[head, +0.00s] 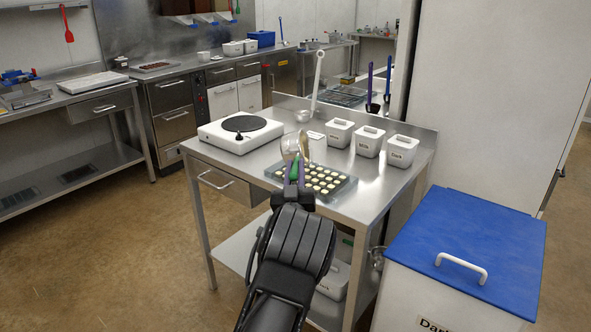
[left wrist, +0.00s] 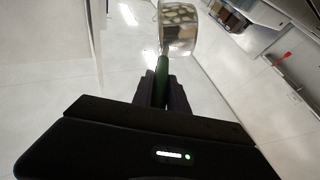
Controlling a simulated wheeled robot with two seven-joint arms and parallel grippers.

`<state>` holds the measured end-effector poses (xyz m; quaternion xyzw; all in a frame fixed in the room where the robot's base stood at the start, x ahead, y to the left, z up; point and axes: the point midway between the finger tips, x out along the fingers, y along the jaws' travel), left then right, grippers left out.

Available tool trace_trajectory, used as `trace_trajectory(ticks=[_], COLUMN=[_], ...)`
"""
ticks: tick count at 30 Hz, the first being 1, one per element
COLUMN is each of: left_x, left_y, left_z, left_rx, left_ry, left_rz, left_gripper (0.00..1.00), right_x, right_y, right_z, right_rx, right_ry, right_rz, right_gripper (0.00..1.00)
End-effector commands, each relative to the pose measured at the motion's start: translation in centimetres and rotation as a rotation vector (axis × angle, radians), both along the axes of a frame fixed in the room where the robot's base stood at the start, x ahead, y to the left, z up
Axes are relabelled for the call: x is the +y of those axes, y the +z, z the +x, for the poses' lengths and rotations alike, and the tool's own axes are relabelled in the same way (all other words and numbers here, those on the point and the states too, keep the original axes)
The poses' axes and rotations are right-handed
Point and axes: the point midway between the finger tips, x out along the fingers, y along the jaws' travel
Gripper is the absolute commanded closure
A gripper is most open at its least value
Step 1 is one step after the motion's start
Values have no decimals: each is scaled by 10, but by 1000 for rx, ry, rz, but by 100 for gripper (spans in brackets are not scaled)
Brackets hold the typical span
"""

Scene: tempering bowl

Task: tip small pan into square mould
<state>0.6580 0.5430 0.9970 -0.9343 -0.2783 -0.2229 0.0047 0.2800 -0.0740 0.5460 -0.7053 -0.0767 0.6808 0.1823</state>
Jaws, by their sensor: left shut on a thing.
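The small pan (head: 295,146) is a shiny metal pan with a green handle, held above the table and strongly tilted. My left gripper (head: 294,186) is shut on its handle. In the left wrist view the pan (left wrist: 180,28) shows at the top, with pale spots on its metal, and its green handle (left wrist: 161,80) runs between the fingers. The mould (head: 346,186) is a bluish tray with rows of several cream-coloured squares, lying on the steel table just below and right of the pan. My gripper hides part of its near left side. The pan's contents cannot be made out.
A white hotplate (head: 217,136) stands at the table's left. A blue-lidded bin (head: 480,240) stands right of the table. The table's front right corner is bare.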

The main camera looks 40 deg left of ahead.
Motion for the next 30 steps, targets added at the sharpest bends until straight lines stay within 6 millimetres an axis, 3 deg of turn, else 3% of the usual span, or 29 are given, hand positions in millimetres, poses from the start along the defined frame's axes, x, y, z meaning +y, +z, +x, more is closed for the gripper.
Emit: trace_trajectory(ticks=[30], left_x=[-9], left_y=[-7], left_z=[4], left_rx=[84], left_ry=[1], left_rz=[187], left_gripper=[100], right_x=[0], right_y=[-22], right_z=[0], right_rx=[0], right_ry=[1], right_rz=[0], right_gripper=[64])
